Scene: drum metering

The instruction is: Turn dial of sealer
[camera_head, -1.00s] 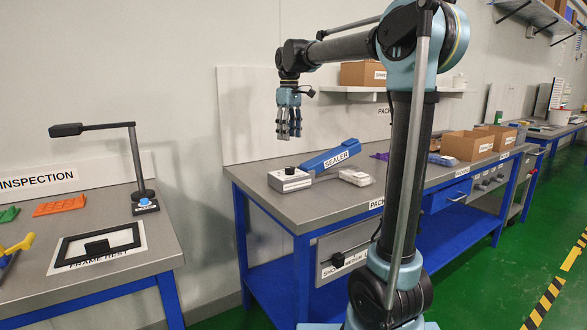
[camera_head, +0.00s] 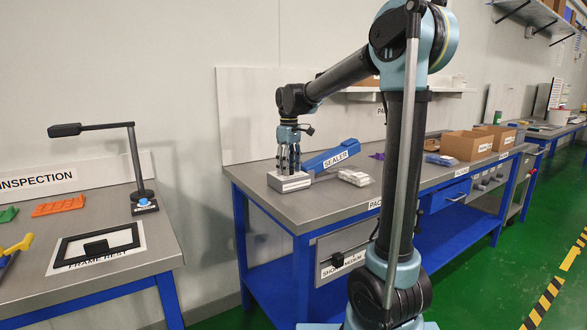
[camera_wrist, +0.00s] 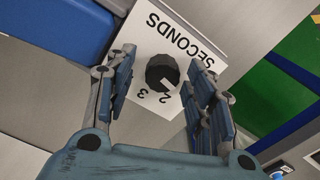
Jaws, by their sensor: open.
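The sealer has a blue arm (camera_head: 333,155) labelled SEALER and a light box (camera_head: 289,182) at its left end on the packing bench. In the wrist view the black dial (camera_wrist: 162,72) sits on a white plate (camera_wrist: 152,38) marked SECONDS, with the digits 2 and 3 visible. A light pointer mark on the dial faces near the 2. My gripper (camera_head: 289,164) points down over the box. In the wrist view my gripper (camera_wrist: 160,88) is open, with fingers on either side of the dial and gaps between. In the head view the fingers hide the dial.
A pale packet (camera_head: 355,177) lies right of the sealer. Cardboard boxes (camera_head: 467,145) stand farther right on the bench. A wall shelf (camera_head: 350,94) is above. The inspection bench (camera_head: 150,245) with a lamp stand (camera_head: 140,165) is at the left, across a gap.

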